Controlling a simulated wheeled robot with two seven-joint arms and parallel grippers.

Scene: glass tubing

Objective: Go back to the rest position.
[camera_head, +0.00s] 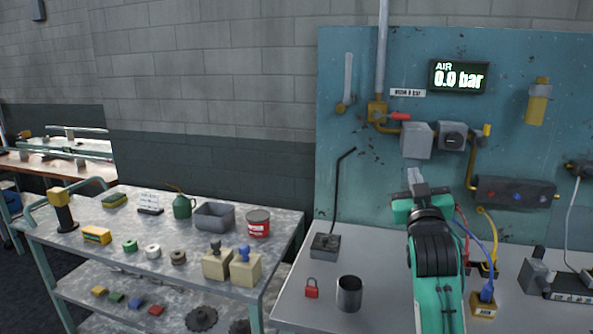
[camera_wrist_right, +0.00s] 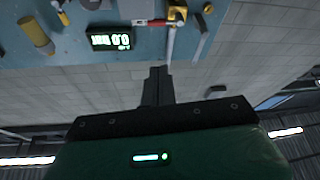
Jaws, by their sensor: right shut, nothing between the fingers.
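My right gripper (camera_head: 415,177) is shut and empty. In the head view it is raised in front of the teal panel (camera_head: 375,75), above the grey bench, with its green arm coming up from the bottom. In the right wrist view the closed fingers (camera_wrist_right: 157,72) point toward the wall and touch nothing. The air display (camera_head: 459,77) on the panel reads 0.0 bar; it also shows upside down in the right wrist view (camera_wrist_right: 111,40). My left gripper is not in view.
A grey bench (camera_head: 385,290) carries a metal cup (camera_head: 349,293), a red padlock (camera_head: 312,288) and a stand with a bent rod (camera_head: 326,245). A metal cart (camera_head: 200,265) with several small items stands at the left. Cables and a power strip lie right of my arm.

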